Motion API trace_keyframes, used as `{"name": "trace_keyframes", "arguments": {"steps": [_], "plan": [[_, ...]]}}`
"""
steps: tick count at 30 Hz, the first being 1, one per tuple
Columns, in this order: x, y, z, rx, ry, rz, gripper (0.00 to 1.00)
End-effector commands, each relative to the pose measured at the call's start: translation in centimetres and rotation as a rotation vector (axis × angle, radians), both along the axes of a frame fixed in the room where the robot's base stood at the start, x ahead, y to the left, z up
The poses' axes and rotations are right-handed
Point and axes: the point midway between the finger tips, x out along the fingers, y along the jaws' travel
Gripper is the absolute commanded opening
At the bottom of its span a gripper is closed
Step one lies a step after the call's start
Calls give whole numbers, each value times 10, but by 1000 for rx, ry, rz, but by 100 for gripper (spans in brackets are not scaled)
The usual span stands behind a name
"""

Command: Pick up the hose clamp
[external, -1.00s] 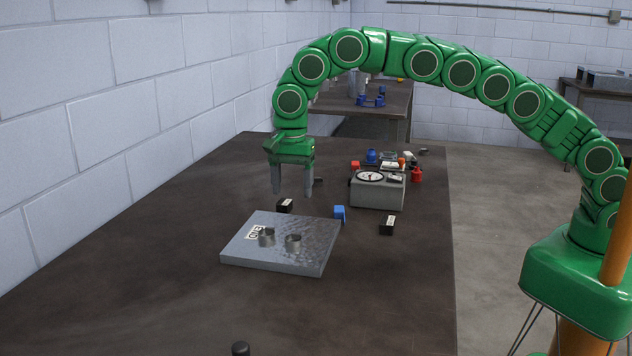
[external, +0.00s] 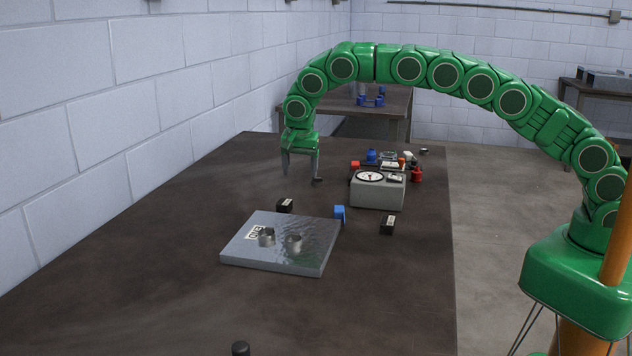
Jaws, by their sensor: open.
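My gripper (external: 300,173) is open and empty, pointing down over the far left part of the dark table. Two small metal rings stand on a grey metal plate (external: 278,256): a left ring (external: 266,237) and a right ring (external: 294,243). They look like bands or clamps, but I cannot tell for sure whether either is the hose clamp. My gripper is beyond the plate, well apart from both rings. A small dark item (external: 318,181) shows at the right fingertip; its shape is unclear, and I cannot tell whether they touch.
Two black blocks, one left (external: 285,206) and one right (external: 387,225), and a blue piece (external: 339,213) lie around the plate's far side. A grey gauge box (external: 377,192) stands farther right, with small coloured items behind it. The table's near left is clear beside the wall.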

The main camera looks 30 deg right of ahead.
Motion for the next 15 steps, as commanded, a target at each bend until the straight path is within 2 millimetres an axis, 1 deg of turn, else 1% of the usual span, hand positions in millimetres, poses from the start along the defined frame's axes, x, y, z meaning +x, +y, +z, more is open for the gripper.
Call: {"name": "trace_keyframes", "arguments": {"steps": [1, 3, 6, 9, 10, 12, 15], "plan": [[29, -28, -8, -27, -24, 10, 72], [60, -59, -16, -67, -55, 40, 72], [93, -95, -24, -114, -87, 78, 72], [111, -117, -29, -145, -101, 101, 72], [114, -121, -30, -150, -104, 105, 72], [118, -125, -33, -157, -108, 112, 72], [121, -127, -40, -157, -109, 115, 72]]}}
